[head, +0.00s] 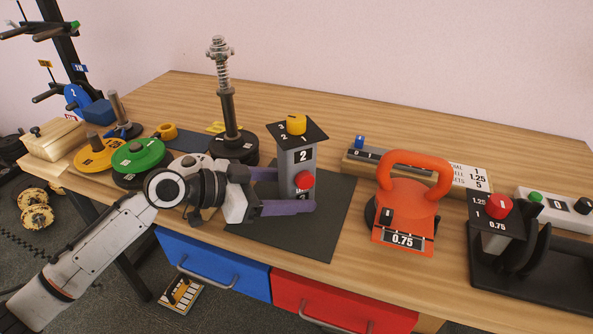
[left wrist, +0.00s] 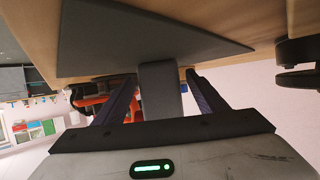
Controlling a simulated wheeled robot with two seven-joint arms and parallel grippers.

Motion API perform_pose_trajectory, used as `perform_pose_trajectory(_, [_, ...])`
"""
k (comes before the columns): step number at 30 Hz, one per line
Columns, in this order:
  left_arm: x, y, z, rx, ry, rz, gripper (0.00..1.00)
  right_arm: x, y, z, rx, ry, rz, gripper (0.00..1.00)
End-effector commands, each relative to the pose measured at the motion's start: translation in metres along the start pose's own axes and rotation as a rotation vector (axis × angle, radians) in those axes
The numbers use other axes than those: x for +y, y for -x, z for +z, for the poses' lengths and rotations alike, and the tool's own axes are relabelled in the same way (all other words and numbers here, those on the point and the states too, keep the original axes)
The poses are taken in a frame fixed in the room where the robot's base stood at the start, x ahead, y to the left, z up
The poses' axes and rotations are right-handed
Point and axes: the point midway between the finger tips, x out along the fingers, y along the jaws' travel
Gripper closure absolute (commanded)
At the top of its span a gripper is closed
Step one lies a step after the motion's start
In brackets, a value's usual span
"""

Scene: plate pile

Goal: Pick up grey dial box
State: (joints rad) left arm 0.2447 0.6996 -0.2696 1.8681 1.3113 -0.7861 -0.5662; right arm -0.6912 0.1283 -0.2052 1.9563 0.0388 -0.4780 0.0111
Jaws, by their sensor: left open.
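The grey dial box (head: 295,160) stands upright on a dark mat (head: 335,215). It has a black top plate with a yellow dial and a red knob on its front. My left gripper (head: 292,190) comes in from the left at the box's lower part, its purple fingers open. One finger passes behind the box and the other in front. In the left wrist view the grey box (left wrist: 160,88) stands between the two open fingers (left wrist: 160,92), with gaps on both sides. The lower front of the box is partly hidden by the near finger.
An orange handled weight (head: 405,205) marked 0.75 stands right of the mat. A spring post (head: 228,110) rises behind my gripper. Green (head: 138,155) and yellow (head: 97,155) plates lie at left. A black-topped box with a red knob (head: 497,207) is at right.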

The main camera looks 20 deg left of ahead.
Motion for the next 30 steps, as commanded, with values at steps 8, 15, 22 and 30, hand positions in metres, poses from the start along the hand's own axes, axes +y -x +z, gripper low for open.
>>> perform_pose_trajectory(8, [0.0003, -0.0143, 0.0004, -0.001, -0.001, 0.000, 0.34, 0.0022, -0.0007, -0.0044, 0.008, 0.000, 0.003, 1.00])
perform_pose_trajectory(15, [0.0003, -0.0139, 0.0003, -0.001, -0.001, 0.000, 0.58, 0.0025, -0.0008, -0.0049, 0.009, 0.001, 0.004, 1.00])
perform_pose_trajectory(22, [-0.0003, -0.0132, -0.0024, 0.004, -0.002, -0.002, 0.95, 0.0024, -0.0005, -0.0052, 0.009, 0.002, 0.003, 1.00])
perform_pose_trajectory(30, [-0.0005, -0.0115, -0.0067, 0.005, -0.003, -0.002, 1.00, 0.0018, 0.0003, -0.0067, 0.011, 0.003, 0.002, 1.00])
